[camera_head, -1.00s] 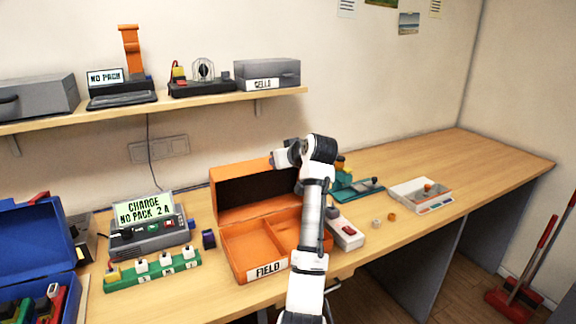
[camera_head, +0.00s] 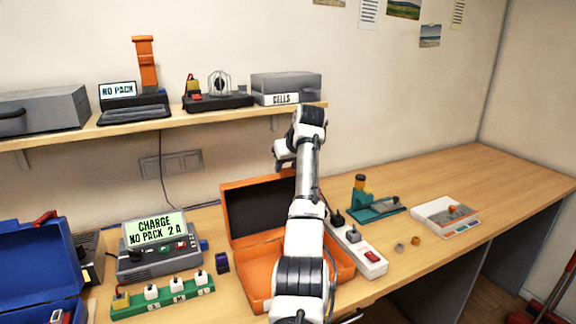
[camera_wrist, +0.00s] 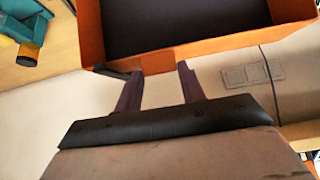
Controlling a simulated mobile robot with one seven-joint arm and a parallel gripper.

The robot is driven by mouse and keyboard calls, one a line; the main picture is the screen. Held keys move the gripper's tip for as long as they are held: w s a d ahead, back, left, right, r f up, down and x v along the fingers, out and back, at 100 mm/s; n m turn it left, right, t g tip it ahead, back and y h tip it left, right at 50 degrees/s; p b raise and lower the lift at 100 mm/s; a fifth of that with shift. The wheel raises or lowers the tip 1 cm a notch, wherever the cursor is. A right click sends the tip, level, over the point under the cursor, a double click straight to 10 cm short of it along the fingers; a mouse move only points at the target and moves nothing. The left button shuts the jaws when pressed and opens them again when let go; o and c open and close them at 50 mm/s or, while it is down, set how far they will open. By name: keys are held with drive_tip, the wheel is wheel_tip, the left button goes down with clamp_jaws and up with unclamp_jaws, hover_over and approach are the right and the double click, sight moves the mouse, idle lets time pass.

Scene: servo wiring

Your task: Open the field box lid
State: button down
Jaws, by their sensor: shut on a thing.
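The orange field box (camera_head: 257,272) stands on the bench with its inside in view. Its lid (camera_head: 258,208), orange with a dark inner face, stands raised at the back of the box. My arm hides the front label and part of the right side. My gripper (camera_head: 285,163) is at the lid's top edge. In the wrist view, the two dark fingers of my gripper (camera_wrist: 160,75) meet the lid's orange rim (camera_wrist: 205,47) and are shut on it. The exact contact is partly hidden.
A charger (camera_head: 158,248) and a green strip (camera_head: 163,297) stand left of the box, with a blue case (camera_head: 35,260) further left. A white power strip (camera_head: 362,252) is close on the right. The shelf (camera_head: 200,116) hangs behind.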

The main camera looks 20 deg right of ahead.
drive_tip(key=shift+r, duration=0.15)
drive_tip(key=c, duration=0.8)
unclamp_jaws()
drive_tip(key=shift+c, duration=0.2)
drive_tip(key=b+v, duration=0.4)
drive_tip(key=v, duration=0.9)
drive_tip(key=shift+s+r, duration=0.25)
drive_tip(key=shift+s, duration=0.05)
